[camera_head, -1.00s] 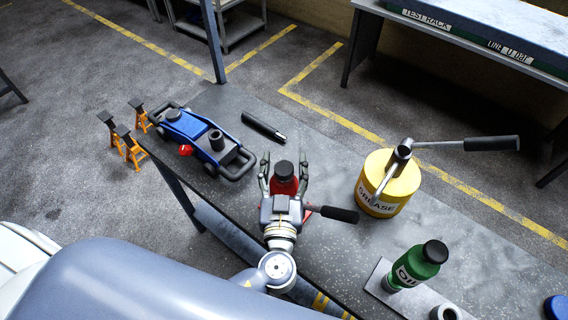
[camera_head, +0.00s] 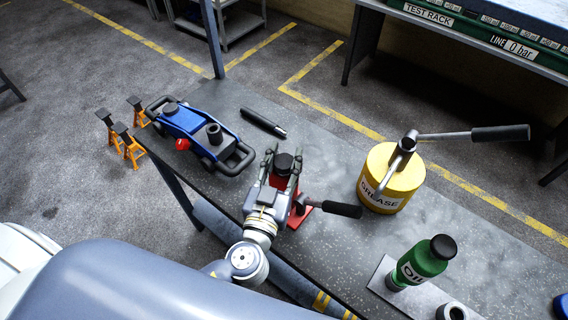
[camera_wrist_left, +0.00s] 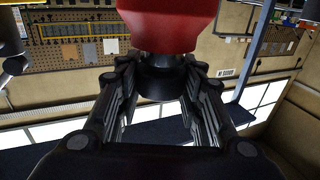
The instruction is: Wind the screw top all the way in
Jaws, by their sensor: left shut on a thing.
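A red bottle jack (camera_head: 297,214) stands on the grey workbench, its black screw top (camera_head: 284,163) at its upper end. A lever with a black grip (camera_head: 341,209) sticks out to the right from its foot. My left gripper (camera_head: 286,158) is shut on the screw top, with a finger on each side of it. In the left wrist view, the red jack body (camera_wrist_left: 178,25) is at the top and the black screw top (camera_wrist_left: 163,82) sits between my finger pads. My gripper hides much of the jack in the head view. My right gripper is not in view.
On the workbench (camera_head: 240,100) are a blue trolley jack (camera_head: 190,122), a black rod (camera_head: 264,122), a yellow grease tin (camera_head: 390,185) with a long-handled tool (camera_head: 470,134) on it, and a green oil bottle (camera_head: 424,262). Orange stands (camera_head: 131,148) are beyond its left end.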

